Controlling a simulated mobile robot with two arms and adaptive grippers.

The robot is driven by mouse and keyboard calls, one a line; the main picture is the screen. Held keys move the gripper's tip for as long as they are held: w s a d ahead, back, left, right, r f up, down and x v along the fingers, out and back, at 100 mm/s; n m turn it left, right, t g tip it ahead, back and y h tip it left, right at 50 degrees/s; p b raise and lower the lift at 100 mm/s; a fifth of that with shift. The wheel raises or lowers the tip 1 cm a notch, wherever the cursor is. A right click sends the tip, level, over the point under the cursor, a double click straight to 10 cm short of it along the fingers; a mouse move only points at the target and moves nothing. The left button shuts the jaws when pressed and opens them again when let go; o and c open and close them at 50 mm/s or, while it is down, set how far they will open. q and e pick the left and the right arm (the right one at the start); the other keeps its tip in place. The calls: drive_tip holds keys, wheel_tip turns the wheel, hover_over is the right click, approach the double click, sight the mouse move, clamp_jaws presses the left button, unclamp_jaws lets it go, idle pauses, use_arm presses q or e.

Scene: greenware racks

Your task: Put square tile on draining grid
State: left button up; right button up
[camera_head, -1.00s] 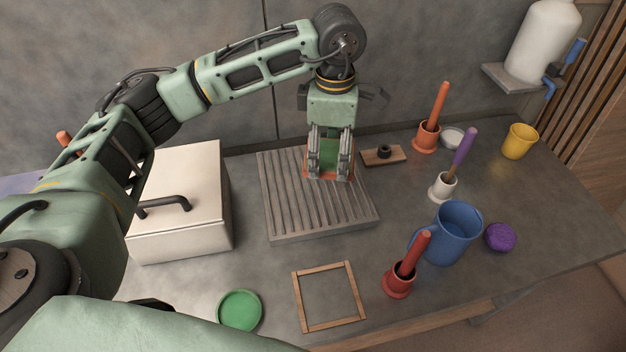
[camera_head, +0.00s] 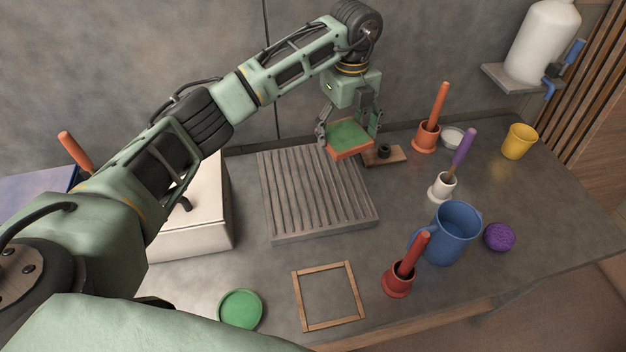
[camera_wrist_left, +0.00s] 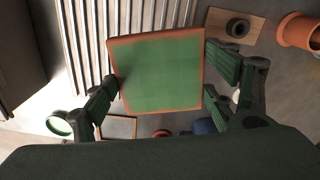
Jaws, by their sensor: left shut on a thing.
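The square tile (camera_head: 349,137) has a green face and an orange-brown edge. My left gripper (camera_head: 349,132) is shut on it by two opposite sides and holds it up near the back right corner of the draining grid. In the left wrist view the tile (camera_wrist_left: 160,72) sits between the two fingers (camera_wrist_left: 162,88). The draining grid (camera_head: 312,198) is a grey ribbed slab on the worktop, and its ribs show behind the tile in the left wrist view (camera_wrist_left: 90,30). Its top looks empty. My right gripper is not in view.
A small wooden block with a dark knob (camera_head: 396,157) lies right of the grid, close to the tile. A white lidded box (camera_head: 190,235) stands left. A wooden frame (camera_head: 329,325), green dish (camera_head: 240,309), blue mug (camera_head: 455,235) and red pot (camera_head: 397,284) stand in front.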

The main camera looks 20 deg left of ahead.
use_arm(q)
drive_tip(key=shift+f+n, duration=0.15)
drive_tip(key=shift+n, duration=0.55)
drive_tip(key=p, duration=0.5)
hover_over(297, 184)
drive_tip(key=f, duration=0.6)
drive_tip(key=shift+w+d, duration=0.3)
drive_tip(key=shift+w, duration=0.05)
drive_tip(key=shift+s+a+f, duration=0.2)
drive_tip(key=shift+s+f, duration=0.05)
drive_tip(key=shift+f, duration=0.05)
wheel_tip(297, 184, down, 4)
drive_tip(key=shift+r+p, duration=0.25)
drive_tip(key=shift+p, duration=0.7)
drive_tip(key=shift+f, duration=0.35)
drive_tip(key=shift+a+f, duration=0.1)
drive_tip(key=shift+f, duration=0.15)
drive_tip(key=o, duration=1.5)
drive_tip(key=shift+s, duration=0.1)
